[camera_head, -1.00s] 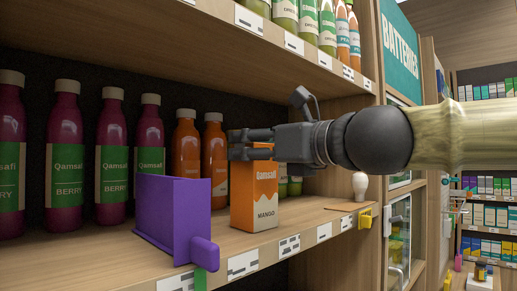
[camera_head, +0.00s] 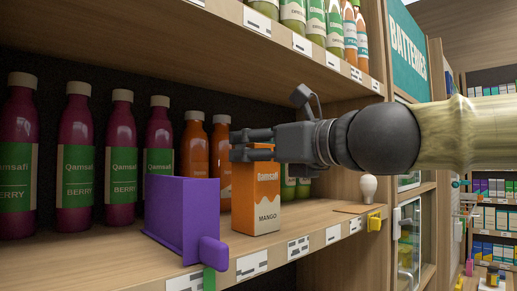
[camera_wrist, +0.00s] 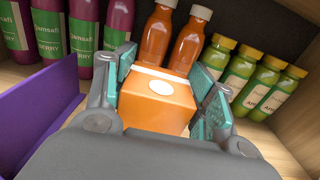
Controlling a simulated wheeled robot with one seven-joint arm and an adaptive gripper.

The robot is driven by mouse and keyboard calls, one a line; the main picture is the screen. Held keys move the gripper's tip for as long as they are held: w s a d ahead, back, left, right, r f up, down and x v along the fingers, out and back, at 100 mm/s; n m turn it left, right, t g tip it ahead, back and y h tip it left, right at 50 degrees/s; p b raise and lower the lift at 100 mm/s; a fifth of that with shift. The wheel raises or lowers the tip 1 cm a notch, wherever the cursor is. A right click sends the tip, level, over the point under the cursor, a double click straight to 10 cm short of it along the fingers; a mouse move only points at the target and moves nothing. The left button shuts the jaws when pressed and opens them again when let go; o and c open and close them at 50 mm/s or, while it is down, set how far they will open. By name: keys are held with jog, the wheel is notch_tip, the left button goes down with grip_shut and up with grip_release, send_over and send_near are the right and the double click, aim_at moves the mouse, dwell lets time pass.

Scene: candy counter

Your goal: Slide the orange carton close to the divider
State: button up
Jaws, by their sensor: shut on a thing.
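The orange carton (camera_head: 257,200), labelled mango, stands upright on the shelf board just right of the purple divider (camera_head: 182,217). A narrow gap shows between them in the head view. My gripper (camera_head: 252,145) reaches in from the right and is shut on the upper part of the carton. In the wrist view the carton's orange top (camera_wrist: 158,100) with a white cap sits between the teal finger pads. The purple divider also shows at the left of the wrist view (camera_wrist: 40,112). The carton's base is hidden in the wrist view.
Purple berry bottles (camera_head: 82,160) stand left of and behind the divider. Two orange bottles (camera_head: 194,150) stand behind the carton, and green bottles (camera_wrist: 258,85) stand back right. A white bulb-shaped object (camera_head: 368,188) is on the right end. Shelf right of the carton is clear.

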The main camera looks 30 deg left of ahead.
jog(key=shift+s+a+b, duration=0.25)
jog(key=shift+s, duration=0.45)
jog(key=shift+s+a+b, duration=0.2)
jog(key=shift+s+a, duration=0.05)
jog(key=shift+s, duration=0.4)
jog(key=shift+s+a, duration=0.15)
jog(key=shift+s, duration=0.25)
jog(key=shift+s+a+b, duration=0.25)
jog(key=shift+s+b, duration=0.1)
jog(key=shift+s, duration=0.35)
jog(key=shift+s+a+b, duration=0.25)
jog(key=shift+s+b, duration=0.05)
jog(key=shift+s, duration=0.4)
jog(key=o, duration=1.3)
jog(key=shift+d, duration=0.1)
jog(key=v, duration=1.2)
